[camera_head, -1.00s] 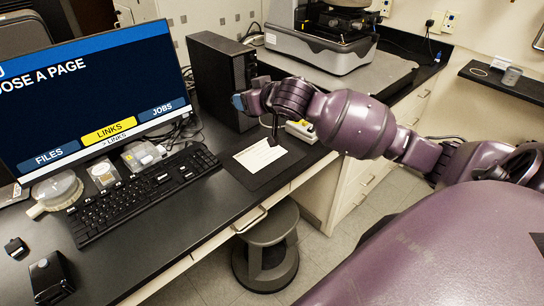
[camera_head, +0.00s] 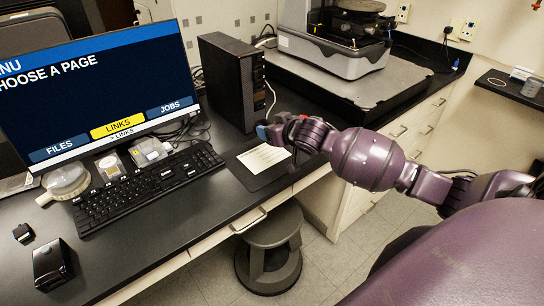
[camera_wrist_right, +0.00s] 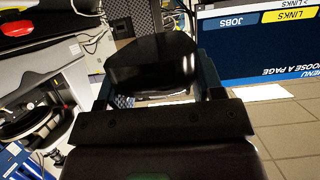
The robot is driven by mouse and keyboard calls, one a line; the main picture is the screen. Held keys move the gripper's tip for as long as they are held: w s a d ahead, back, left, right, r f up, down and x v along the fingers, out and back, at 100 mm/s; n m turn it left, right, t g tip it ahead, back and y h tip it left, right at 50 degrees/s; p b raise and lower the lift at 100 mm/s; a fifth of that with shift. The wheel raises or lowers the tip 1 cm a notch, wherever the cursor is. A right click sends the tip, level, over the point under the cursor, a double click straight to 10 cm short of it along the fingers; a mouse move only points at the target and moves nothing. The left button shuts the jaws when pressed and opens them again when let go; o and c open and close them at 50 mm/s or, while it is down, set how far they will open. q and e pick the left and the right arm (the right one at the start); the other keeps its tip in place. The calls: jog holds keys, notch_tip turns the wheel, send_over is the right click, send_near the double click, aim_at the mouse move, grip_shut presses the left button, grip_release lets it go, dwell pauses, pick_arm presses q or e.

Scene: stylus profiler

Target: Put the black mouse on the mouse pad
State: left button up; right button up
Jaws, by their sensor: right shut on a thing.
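My right gripper (camera_head: 270,131) is over the far side of the dark mouse pad (camera_head: 256,184), at the desk's front edge. In the right wrist view, the right gripper (camera_wrist_right: 153,92) is shut on the glossy black mouse (camera_wrist_right: 153,58), which sits between its blue fingers. In the head view the mouse cannot be made out behind the gripper and wrist. A white sheet (camera_head: 262,158) lies on the pad, partly under the gripper in the picture. My left gripper is not in view.
A black computer tower (camera_head: 231,82) stands just behind the gripper. The keyboard (camera_head: 150,186) and monitor (camera_head: 105,90) are to the left. A profiler (camera_head: 335,45) stands at the back. A stool (camera_head: 270,245) is below the desk edge. A black box (camera_head: 52,264) sits at front left.

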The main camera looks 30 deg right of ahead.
aim_at(272, 164)
notch_tip(272, 164, down, 11)
jog(key=shift+r, duration=0.2)
dwell(0.3)
jog(key=shift+f, duration=0.15)
jog(key=o, duration=1)
jog(key=shift+c, duration=0.2)
jog(key=shift+r, duration=0.2)
jog(key=a+v, duration=0.1)
jog(key=v, duration=1.1)
jog(key=s+a+f+g, duration=0.1)
jog(key=s+a+f, duration=0.4)
jog(key=s+f, duration=0.2)
jog(key=s+a+f+h, duration=0.1)
jog(key=s+a+f, duration=0.4)
jog(key=s+f, duration=0.3)
jog(key=s, duration=0.3)
jog(key=shift+s+f+g, duration=0.35)
jog(key=shift+g, duration=0.05)
